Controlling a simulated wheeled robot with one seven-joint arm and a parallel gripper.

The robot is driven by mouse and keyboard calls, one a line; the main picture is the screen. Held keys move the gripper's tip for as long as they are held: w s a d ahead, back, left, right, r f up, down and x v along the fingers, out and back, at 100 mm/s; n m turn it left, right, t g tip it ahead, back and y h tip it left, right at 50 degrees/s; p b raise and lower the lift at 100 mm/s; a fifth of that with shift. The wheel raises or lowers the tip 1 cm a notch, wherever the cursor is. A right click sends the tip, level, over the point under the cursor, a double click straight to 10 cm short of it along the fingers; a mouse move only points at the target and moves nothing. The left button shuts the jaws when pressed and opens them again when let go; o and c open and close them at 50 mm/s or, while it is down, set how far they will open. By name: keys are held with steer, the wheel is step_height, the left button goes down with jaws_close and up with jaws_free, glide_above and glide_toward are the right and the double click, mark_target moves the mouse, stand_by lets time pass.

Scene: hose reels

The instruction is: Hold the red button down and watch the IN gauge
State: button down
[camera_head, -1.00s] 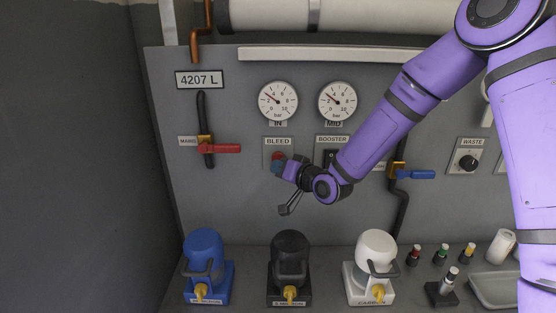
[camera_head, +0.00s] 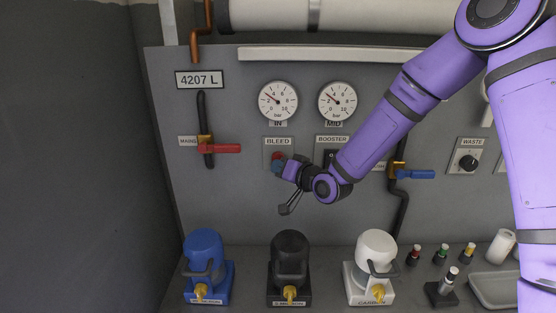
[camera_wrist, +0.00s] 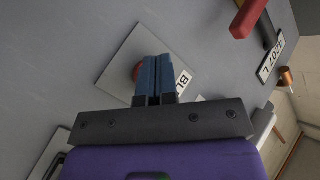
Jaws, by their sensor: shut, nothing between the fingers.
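The red button (camera_head: 281,156) sits on the BLEED plate (camera_head: 269,142), partly hidden behind my fingertips. My gripper (camera_head: 277,166) is shut and empty, its blue fingertips at the button. In the wrist view the closed blue fingers (camera_wrist: 157,70) overlap the button's right side, and a red edge of the button (camera_wrist: 138,71) shows at their left. I cannot tell whether the button is pressed in. The IN gauge (camera_head: 278,102) is above BLEED, its needle pointing up and left, near the 2.
The MID gauge (camera_head: 337,102) is right of IN. A red-handled valve (camera_head: 226,148) is left of BLEED, and a blue-handled one (camera_head: 420,174) is to the right. Blue (camera_head: 203,254), black (camera_head: 290,260) and white (camera_head: 376,254) housings stand below. The panel between them and BLEED is mostly clear.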

steer(key=shift+w, duration=0.35)
steer(key=shift+w, duration=0.55)
stand_by(2.5)
steer(key=shift+s, duration=0.15)
stand_by(1.0)
steer(key=shift+s, duration=0.8)
steer(key=shift+s+a, duration=0.1)
steer(key=shift+s, duration=2.4)
